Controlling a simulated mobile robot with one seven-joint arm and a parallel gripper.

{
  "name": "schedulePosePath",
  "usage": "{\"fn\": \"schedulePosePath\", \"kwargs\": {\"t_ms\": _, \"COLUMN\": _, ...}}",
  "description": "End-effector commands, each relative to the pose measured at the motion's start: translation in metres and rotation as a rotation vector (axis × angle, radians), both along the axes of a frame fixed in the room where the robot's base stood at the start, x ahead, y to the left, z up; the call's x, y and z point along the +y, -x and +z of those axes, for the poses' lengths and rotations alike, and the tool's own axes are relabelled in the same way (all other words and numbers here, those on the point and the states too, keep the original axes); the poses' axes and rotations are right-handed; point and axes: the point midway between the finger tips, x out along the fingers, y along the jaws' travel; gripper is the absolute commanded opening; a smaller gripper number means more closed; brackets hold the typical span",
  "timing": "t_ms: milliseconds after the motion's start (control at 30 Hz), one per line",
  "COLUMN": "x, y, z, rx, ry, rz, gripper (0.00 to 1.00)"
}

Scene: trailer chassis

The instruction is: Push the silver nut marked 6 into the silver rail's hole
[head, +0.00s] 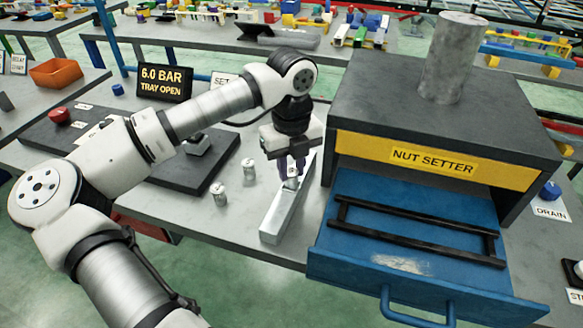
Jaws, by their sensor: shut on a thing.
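The silver rail (272,227) lies lengthwise on the grey table, just left of the nut setter. My gripper (291,174) points down over the rail's upper half, with its dark fingers shut on a small silver nut (291,184). The nut is at the rail's top face. The fingers and the small size hide its mark and the hole, so I cannot tell how deep it sits. Two other small silver nuts stand on the table left of the rail, one nearer (219,195) and one farther (248,169). Their marks are too small to read.
The nut setter (440,125) stands close on the right, its blue tray (345,262) pulled out with a black frame inside. A dark board (180,190) lies to the left. A sign (163,83) reads "6.0 BAR TRAY OPEN". Bare table lies left of the rail's near end.

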Motion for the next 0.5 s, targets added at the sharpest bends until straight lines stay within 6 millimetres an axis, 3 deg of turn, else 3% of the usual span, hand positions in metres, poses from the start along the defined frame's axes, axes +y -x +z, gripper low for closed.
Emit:
{"fn": "schedulePosePath", "kwargs": {"t_ms": 100, "x": 0.0, "y": 0.001, "z": -0.012, "rx": 0.001, "ry": 0.0, "rz": -0.001, "gripper": 0.02}}
{"fn": "schedulePosePath", "kwargs": {"t_ms": 467, "x": 0.0, "y": 0.0, "z": -0.017, "rx": -0.001, "ry": 0.0, "rz": 0.0, "gripper": 0.02}}
{"fn": "schedulePosePath", "kwargs": {"t_ms": 500, "x": 0.0, "y": 0.0, "z": -0.016, "rx": -0.001, "ry": 0.0, "rz": 0.0, "gripper": 0.27}}
